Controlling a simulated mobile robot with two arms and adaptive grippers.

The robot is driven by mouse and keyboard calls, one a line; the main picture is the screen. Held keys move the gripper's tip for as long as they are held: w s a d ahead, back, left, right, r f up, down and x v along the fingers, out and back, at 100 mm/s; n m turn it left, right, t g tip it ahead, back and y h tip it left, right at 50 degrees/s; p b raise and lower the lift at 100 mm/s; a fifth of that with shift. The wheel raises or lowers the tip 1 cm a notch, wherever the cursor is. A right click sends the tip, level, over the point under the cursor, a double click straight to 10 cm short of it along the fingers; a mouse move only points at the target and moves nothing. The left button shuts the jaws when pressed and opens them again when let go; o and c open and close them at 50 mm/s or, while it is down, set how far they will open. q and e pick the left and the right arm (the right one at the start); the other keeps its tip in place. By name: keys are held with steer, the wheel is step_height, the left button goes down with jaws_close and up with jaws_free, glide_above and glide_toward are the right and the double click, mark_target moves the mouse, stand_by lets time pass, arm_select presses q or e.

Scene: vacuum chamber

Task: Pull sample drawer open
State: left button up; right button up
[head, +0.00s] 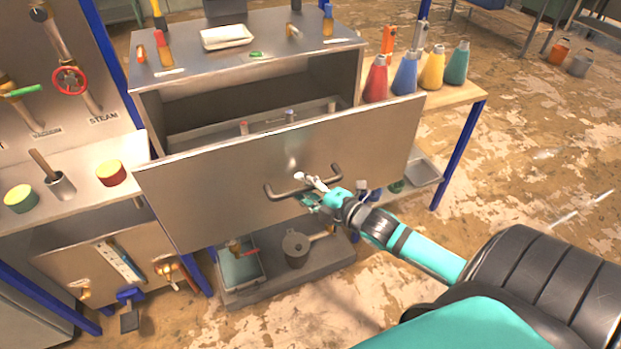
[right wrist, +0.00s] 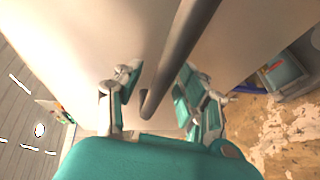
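The sample drawer's grey metal front (head: 215,195) stands out from the cabinet (head: 345,80) in the head view, so the drawer is partly open. Its inside (head: 205,140) shows behind the front, with small items in it. A dark bar handle (head: 284,194) is fixed to the front. My right gripper (head: 310,189) is at the handle. In the right wrist view the handle bar (right wrist: 178,55) runs between the spread fingers (right wrist: 158,92); it lies nearer the right finger, and a gap shows to the left one. My left gripper is not in view.
Several coloured bottles (head: 405,75) stand on a side shelf at right. A white tray (head: 227,37) and small tools lie on the cabinet top. Below the drawer is a lower shelf (head: 320,268) with a pot. The floor at right is mostly free.

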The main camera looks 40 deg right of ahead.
steer(key=v, duration=1.2)
steer(key=shift+d, duration=0.1)
steer(key=s+d+f+m+g+h, duration=0.1)
steer(key=s+d+f+m+g, duration=0.15)
steer(key=f, duration=0.85)
steer(key=s+d+f+m+g+h, duration=0.15)
steer(key=s+f+m, duration=0.25)
steer(key=f, duration=0.6)
steer(key=s+d+f+m+g+h, duration=0.1)
steer(key=s+f+m+g, duration=0.2)
steer(key=f, duration=0.8)
steer(key=s+a+f+m+g, duration=0.3)
steer(key=s+a+f, duration=0.5)
steer(key=s+f, duration=0.2)
steer(key=s+a+f+m+g+y, duration=0.1)
steer(key=s+a+f+m+g, duration=0.3)
steer(key=s+a+f, duration=0.4)
steer(key=s+f, duration=0.2)
steer(key=s, duration=0.1)
steer(key=shift+s+a+f+g+b, duration=0.25)
steer(key=shift+a+f+g+b, duration=0.05)
steer(key=shift+b, duration=0.1)
steer(key=shift+s+d, duration=0.1)
